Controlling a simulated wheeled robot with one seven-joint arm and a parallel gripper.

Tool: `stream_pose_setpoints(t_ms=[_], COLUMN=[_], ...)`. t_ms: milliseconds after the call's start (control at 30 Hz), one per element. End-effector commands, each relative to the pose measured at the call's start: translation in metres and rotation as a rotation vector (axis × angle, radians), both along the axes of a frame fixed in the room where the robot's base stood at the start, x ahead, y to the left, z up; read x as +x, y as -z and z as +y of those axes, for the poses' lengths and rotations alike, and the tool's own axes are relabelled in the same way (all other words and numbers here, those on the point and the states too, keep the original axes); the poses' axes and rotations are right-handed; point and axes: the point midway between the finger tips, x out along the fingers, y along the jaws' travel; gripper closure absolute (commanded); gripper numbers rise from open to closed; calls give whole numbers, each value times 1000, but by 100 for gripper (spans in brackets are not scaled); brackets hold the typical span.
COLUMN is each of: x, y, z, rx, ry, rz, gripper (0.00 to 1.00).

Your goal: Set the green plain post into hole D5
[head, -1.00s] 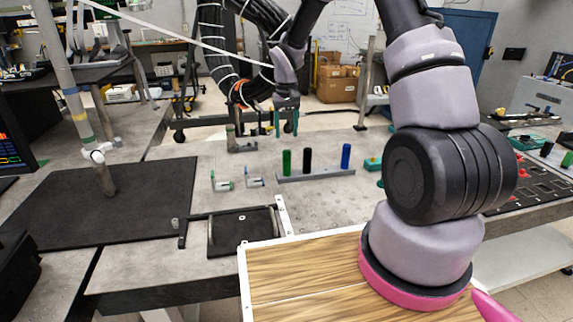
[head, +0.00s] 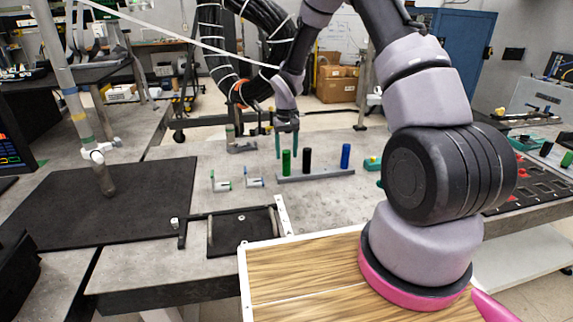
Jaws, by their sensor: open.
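The green post (head: 286,162) stands upright at the left end of a grey rack (head: 322,176) on the table. My gripper (head: 287,151) is open, with its two teal fingers pointing down at the top of the green post. From this view the fingers appear on either side of the post's top, but I cannot tell whether they touch it or are still above or behind it. A dark panel (head: 503,199) with recesses and red pieces is partly seen at the right; I cannot make out hole D5.
A black post (head: 307,160) and a blue post (head: 346,156) stand in the same rack. Small brackets (head: 220,182) lie to the left. A black tray (head: 240,238) lies nearer, beside a black mat (head: 110,205). Bare table shows in front of the rack.

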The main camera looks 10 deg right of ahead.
Motion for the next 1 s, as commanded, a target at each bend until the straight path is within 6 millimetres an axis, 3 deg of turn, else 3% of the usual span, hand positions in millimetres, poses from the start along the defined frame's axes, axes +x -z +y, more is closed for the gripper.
stream_pose_setpoints(t_ms=[33, 167, 200, 233, 267, 333, 1000], x=[0, 0, 0, 0, 0, 0, 0], y=[0, 0, 0, 0, 0, 0, -12], z=[0, 0, 0, 0, 0, 0, 0], rx=[0, 0, 0, 0, 0, 0, 0], ry=[0, 0, 0, 0, 0, 0, 0], rz=[0, 0, 0, 0, 0, 0, -1], gripper=[44, 94, 100, 100, 72, 99, 100])
